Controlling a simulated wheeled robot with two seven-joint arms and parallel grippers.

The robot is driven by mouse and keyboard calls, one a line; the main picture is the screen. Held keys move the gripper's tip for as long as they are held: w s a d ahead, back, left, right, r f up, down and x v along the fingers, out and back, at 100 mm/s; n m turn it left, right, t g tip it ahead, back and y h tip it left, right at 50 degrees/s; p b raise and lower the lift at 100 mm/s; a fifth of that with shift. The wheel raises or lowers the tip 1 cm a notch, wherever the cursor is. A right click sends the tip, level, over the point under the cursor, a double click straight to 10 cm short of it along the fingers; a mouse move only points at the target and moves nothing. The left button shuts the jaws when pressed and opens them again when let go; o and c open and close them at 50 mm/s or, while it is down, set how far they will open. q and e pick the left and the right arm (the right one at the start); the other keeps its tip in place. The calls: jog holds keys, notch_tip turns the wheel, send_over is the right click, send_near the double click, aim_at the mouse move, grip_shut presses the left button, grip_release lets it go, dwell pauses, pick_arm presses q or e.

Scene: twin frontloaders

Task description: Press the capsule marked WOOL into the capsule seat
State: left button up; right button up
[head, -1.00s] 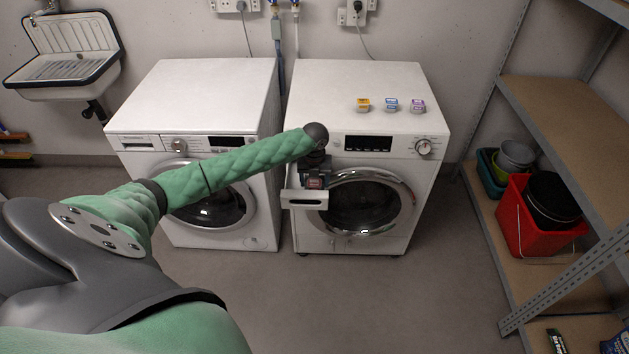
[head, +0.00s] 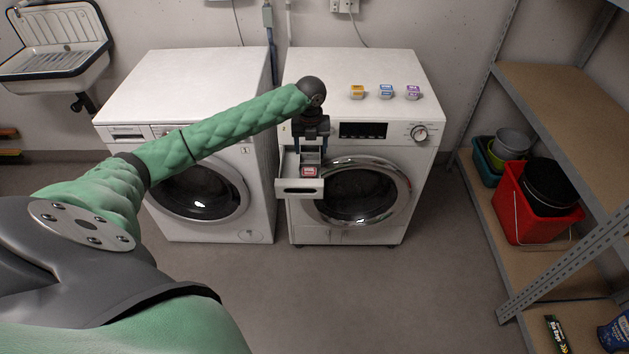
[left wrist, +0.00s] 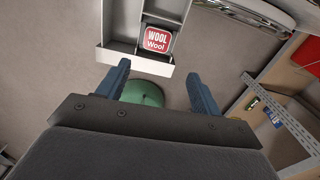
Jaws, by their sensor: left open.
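The WOOL capsule (head: 310,171), red on top with white lettering, sits in the pulled-out detergent drawer (head: 298,188) of the right machine. The left wrist view shows its label, the capsule (left wrist: 157,40) lying in a compartment near the drawer's front wall (left wrist: 135,62). The seat beneath is covered; how deep the capsule sits I cannot tell. My left gripper (head: 312,146) is above the drawer, apart from the capsule. In the left wrist view its two fingers (left wrist: 157,84) are spread with nothing between them. My right gripper is not in view.
Yellow (head: 357,92), blue (head: 386,91) and purple (head: 413,92) capsules stand on the right machine's top (head: 390,65). The round door (head: 362,190) is beside the drawer. A shelf rack (head: 540,120) with a red bucket (head: 515,205) stands at right. The floor in front is clear.

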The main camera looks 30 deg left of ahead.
pick_arm(q)
jog(key=s+d+f+n+t+h, duration=0.1)
jog(key=s+d+f+n, duration=0.5)
jog(key=s+d+f, duration=0.35)
jog(key=s+d+f+n+h, duration=0.1)
jog(key=s+d+f+n, duration=0.45)
jog(key=d+f, duration=0.55)
jog(key=s+d+f+n, duration=0.2)
jog(key=s+n, duration=0.3)
jog(key=s, duration=0.3)
jog(key=s+d+f+n, duration=0.2)
jog(key=s+f+n, duration=0.2)
jog(key=s, duration=0.4)
jog(key=s+d+f+n+y, duration=0.1)
jog(key=s+d+f+n, duration=0.1)
jog(key=s+n, duration=0.5)
jog(key=shift+s+d+f, duration=0.35)
jog(key=shift+s+f, duration=0.3)
jog(key=shift+s, duration=0.05)
